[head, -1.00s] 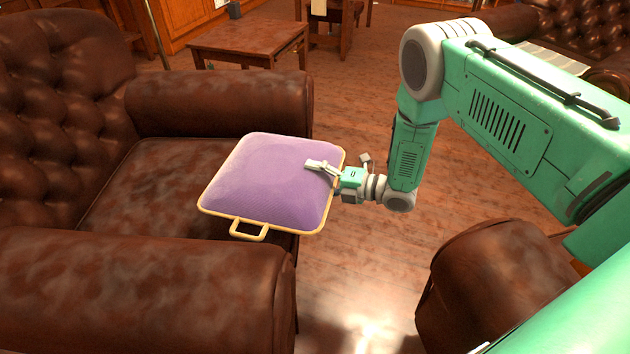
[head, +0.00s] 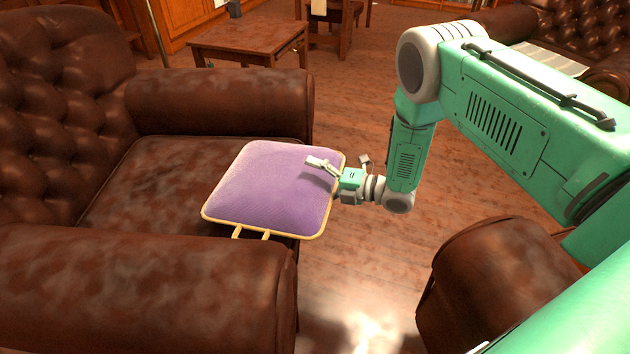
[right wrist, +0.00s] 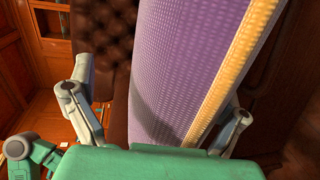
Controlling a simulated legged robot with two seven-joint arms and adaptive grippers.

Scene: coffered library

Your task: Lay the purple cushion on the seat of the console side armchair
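The purple cushion (head: 270,190) has yellow piping and a yellow handle loop on its near edge. It lies over the front part of the seat (head: 145,185) of a brown tufted leather armchair (head: 60,110), between the two armrests. Its right part overhangs the seat's front edge. The handle is partly hidden by the near armrest. My right gripper (head: 328,170) is at the cushion's right edge, with one finger raised above its top. In the right wrist view, the fingers stand wide apart on either side of the cushion (right wrist: 180,70). My left gripper is out of view.
The armchair's near armrest (head: 150,285) and far armrest (head: 225,100) flank the seat. A low wooden table (head: 245,38) stands behind. Another brown leather piece (head: 495,285) is at lower right. Wooden floor (head: 370,260) lies open between them.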

